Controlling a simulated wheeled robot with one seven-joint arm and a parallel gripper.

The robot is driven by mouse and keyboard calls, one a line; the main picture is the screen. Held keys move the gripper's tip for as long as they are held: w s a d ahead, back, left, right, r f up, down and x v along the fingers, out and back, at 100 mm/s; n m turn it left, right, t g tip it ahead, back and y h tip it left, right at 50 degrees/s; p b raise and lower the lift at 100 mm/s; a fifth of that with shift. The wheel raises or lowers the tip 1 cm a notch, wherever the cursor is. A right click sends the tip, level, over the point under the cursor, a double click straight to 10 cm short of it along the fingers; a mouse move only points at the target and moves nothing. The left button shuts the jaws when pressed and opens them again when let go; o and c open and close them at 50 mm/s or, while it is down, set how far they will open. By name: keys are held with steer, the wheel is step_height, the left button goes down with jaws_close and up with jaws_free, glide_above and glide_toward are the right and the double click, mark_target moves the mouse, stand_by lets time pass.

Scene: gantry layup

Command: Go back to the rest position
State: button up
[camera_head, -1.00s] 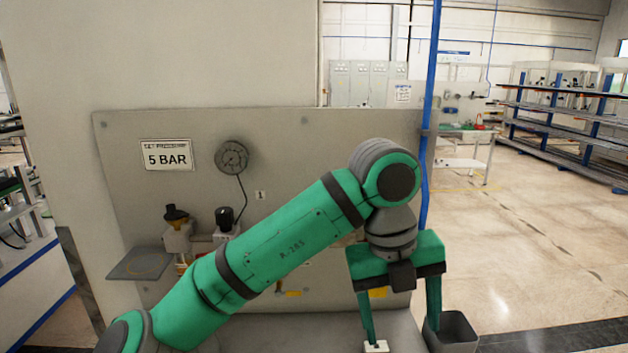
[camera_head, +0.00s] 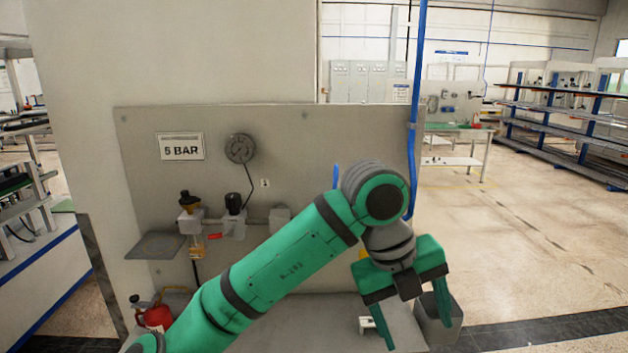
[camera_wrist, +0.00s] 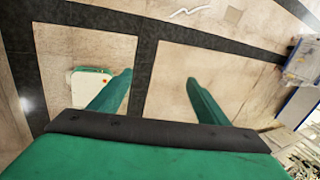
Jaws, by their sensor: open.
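My green gripper (camera_head: 416,318) hangs at the lower right of the head view, above the front of the grey bench ledge (camera_head: 300,318). Its two fingers are spread apart with nothing between them. In the wrist view my gripper (camera_wrist: 160,85) is also open and empty, with floor showing beyond the fingers. A small white block-like part (camera_head: 366,325) sits on the ledge just left of the left finger; the finger partly overlaps it in the picture. A grey bin (camera_head: 440,325) stands behind the right finger and is partly hidden.
A grey panel (camera_head: 300,140) with a "5 BAR" sign (camera_head: 181,146), a round gauge (camera_head: 240,148) and fittings rises behind my arm. A blue vertical pipe (camera_head: 413,130) is close behind my wrist. A red container (camera_head: 158,317) stands lower left. Open floor (camera_head: 520,240) lies to the right.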

steer(key=w+d+f+n+t+h, duration=0.2)
steer(key=w+d+f+n+h, duration=0.1)
steer(key=d+n+h, duration=0.25)
steer(key=w+d+f+n+t+h, duration=0.2)
steer(key=d+f+n+h, duration=0.1)
steer(key=d+n+h, duration=0.3)
steer(key=s+a+f+n+t+y, duration=0.1)
steer(key=a+f+n+t+y, duration=0.25)
steer(key=f+n+t, duration=0.4)
steer(key=a+f+n+t+y, duration=0.2)
steer(key=a+f+n+t, duration=0.25)
steer(key=f+n, duration=0.5)
steer(key=s+a+f+n+y, duration=0.75)
steer(key=s+a+f, duration=0.45)
steer(key=s+f, duration=0.3)
steer(key=s+a+r+y, duration=0.1)
steer(key=s+a, duration=0.1)
steer(key=s, duration=0.4)
steer(key=s+a+r, duration=0.1)
steer(key=s+a, duration=0.2)
steer(key=s, duration=0.4)
steer(key=s+a+r+m+y, duration=0.1)
steer(key=s+a, duration=0.2)
steer(key=s, duration=0.3)
steer(key=shift+s+g+y, duration=0.35)
steer(key=shift+g, duration=0.05)
